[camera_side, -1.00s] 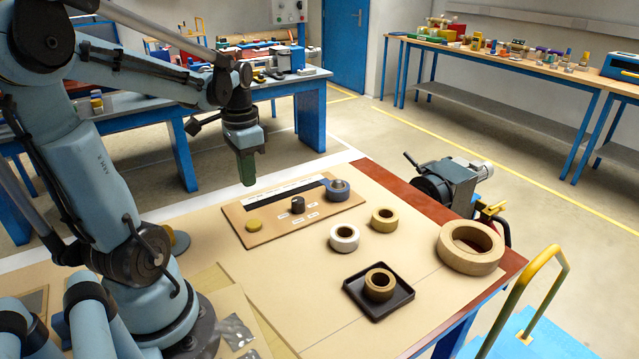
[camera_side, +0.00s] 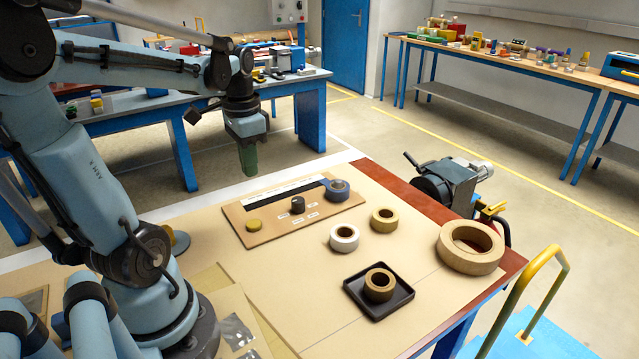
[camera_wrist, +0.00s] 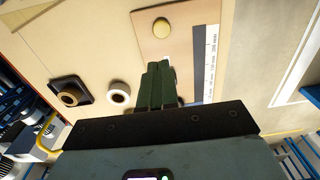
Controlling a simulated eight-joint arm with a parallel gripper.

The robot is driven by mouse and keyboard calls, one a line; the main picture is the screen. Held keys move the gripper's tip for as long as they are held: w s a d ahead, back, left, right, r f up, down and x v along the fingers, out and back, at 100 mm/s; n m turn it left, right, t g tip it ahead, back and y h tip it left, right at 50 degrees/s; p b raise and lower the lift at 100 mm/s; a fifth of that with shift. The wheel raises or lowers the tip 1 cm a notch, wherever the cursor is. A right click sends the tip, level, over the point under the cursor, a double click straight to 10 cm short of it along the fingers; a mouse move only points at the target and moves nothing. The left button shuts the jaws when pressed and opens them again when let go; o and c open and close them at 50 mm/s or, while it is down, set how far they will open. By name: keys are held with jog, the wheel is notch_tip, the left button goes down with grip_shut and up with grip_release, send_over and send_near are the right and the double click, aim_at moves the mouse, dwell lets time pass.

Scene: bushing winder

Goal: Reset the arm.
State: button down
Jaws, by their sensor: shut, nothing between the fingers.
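My gripper (camera_side: 249,172) hangs in the air above the back left edge of the board, apart from everything on the table. Its green fingers are together and hold nothing. In the wrist view my gripper (camera_wrist: 155,68) covers part of the board and hides what lies behind it. The board (camera_side: 270,232) lies flat on the table with a yellow button (camera_side: 254,225), a dark knob (camera_side: 297,205) and a blue ring (camera_side: 338,190). The yellow button also shows in the wrist view (camera_wrist: 162,28).
A white ring (camera_side: 344,238) and a yellow ring (camera_side: 384,220) lie on the table (camera_side: 290,290). A brown ring (camera_side: 379,285) sits in a black tray (camera_side: 352,291). A large brown ring (camera_side: 470,248) lies near the right edge, by a grey motor unit (camera_side: 447,186).

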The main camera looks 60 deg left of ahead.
jog(key=w+d+t, duration=0.2)
jog(key=d+t, duration=0.1)
jog(key=d, duration=0.6)
jog(key=w+d+t, duration=0.3)
jog(key=d+t, duration=0.1)
jog(key=d, duration=0.5)
jog(key=shift+w+d+f, duration=0.2)
jog(key=shift+f, duration=0.2)
jog(key=m+g+h, duration=0.1)
jog(key=m+g, duration=0.5)
jog(key=m, duration=0.3)
send_near(251, 223)
jog(key=shift+w+r, duration=0.15)
jog(key=shift+r, duration=0.15)
jog(key=shift+w+d+f, duration=0.1)
jog(key=shift+w+f, duration=0.05)
jog(key=shift+f, duration=1.6)
jog(key=shift+w+d+f, duration=0.1)
jog(key=shift+d+f, duration=0.05)
jog(key=shift+f, duration=1.55)
